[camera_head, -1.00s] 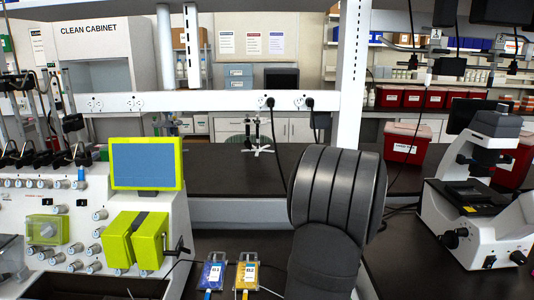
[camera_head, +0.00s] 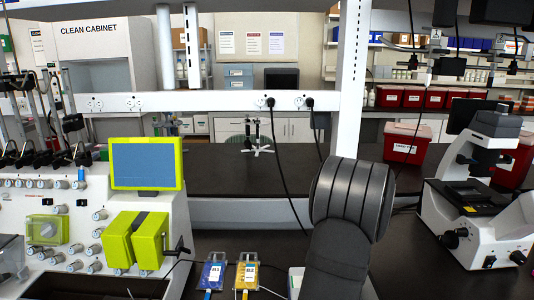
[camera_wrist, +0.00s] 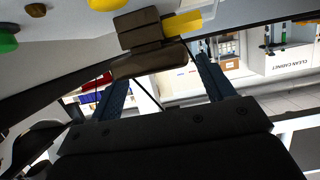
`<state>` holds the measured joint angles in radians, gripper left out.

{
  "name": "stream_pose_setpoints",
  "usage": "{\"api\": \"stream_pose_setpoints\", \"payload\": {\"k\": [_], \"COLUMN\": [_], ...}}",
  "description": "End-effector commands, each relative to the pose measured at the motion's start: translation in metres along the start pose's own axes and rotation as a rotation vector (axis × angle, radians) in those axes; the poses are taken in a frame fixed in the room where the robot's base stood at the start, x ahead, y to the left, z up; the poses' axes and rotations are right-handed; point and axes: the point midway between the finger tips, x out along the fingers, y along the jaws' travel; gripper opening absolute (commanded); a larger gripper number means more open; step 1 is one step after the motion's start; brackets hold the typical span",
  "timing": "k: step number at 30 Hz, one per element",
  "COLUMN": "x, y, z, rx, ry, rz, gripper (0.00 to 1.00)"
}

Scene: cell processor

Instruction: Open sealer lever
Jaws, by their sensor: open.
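In the wrist view, a white device (camera_wrist: 65,25) with coloured buttons fills the top left. A dark brown block with a flap (camera_wrist: 148,68), which looks like the sealer lever, stands by it with a yellow part (camera_wrist: 183,24) beside it. My gripper (camera_wrist: 160,82) is open. Its two blue fingers lie left and right of the flap in the picture; I cannot tell whether they touch it. In the head view my dark arm hides the gripper. Only a white edge, perhaps the sealer (camera_head: 296,282), shows left of the arm.
A white processor (camera_head: 75,225) with a lime-framed screen (camera_head: 147,163) stands left. A blue-labelled bag (camera_head: 212,272) and a yellow-labelled bag (camera_head: 247,272) lie at the front. A microscope (camera_head: 480,215) stands right. A white shelf post (camera_head: 349,80) rises behind my arm.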

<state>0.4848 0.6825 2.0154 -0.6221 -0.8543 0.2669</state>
Motion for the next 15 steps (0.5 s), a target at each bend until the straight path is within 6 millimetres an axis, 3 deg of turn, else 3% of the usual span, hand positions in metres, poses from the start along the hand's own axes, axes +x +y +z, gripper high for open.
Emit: {"api": "stream_pose_setpoints", "payload": {"k": [15], "x": [-0.0003], "y": [-0.0001], "z": [0.0049], "rx": [0.001], "ry": [0.063], "rz": [0.000], "gripper": [0.75]}}
